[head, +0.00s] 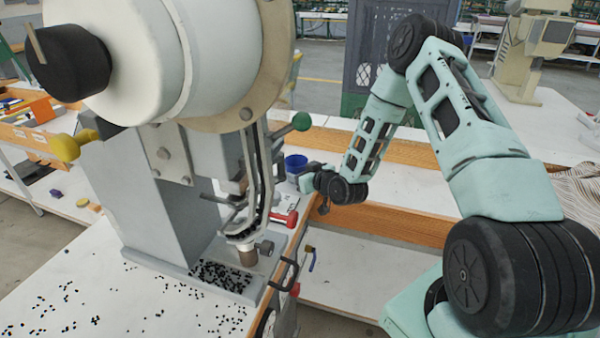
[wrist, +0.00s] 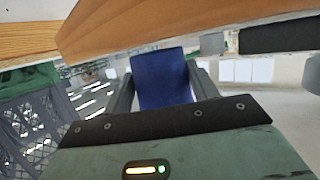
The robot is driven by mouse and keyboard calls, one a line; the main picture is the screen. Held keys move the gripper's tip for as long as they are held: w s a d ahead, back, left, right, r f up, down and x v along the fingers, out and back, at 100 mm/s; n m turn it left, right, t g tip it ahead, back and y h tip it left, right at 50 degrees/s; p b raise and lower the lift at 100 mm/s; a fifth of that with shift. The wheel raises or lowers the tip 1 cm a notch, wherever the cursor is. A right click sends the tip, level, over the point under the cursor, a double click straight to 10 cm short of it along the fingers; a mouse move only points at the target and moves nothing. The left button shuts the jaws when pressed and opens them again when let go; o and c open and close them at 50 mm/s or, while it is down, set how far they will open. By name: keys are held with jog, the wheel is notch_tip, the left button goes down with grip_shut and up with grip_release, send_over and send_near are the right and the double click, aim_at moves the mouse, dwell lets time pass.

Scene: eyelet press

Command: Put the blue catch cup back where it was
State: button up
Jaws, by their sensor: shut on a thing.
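The blue catch cup (head: 296,163) shows in the head view just right of the press, beyond its green-knobbed lever.
The eyelet press (head: 160,190) stands on a white bench (head: 90,285) strewn with small dark eyelets. A wooden edge (wrist: 190,25) crosses the wrist view close by.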

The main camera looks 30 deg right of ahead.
jog(key=shift+f, duration=0.15)
jog(key=shift+f, duration=0.2)
jog(key=o, duration=1)
jog(key=shift+c, duration=0.2)
jog(key=shift+r, duration=0.2)
jog(key=b+v, duration=0.2)
jog(key=v, duration=1)
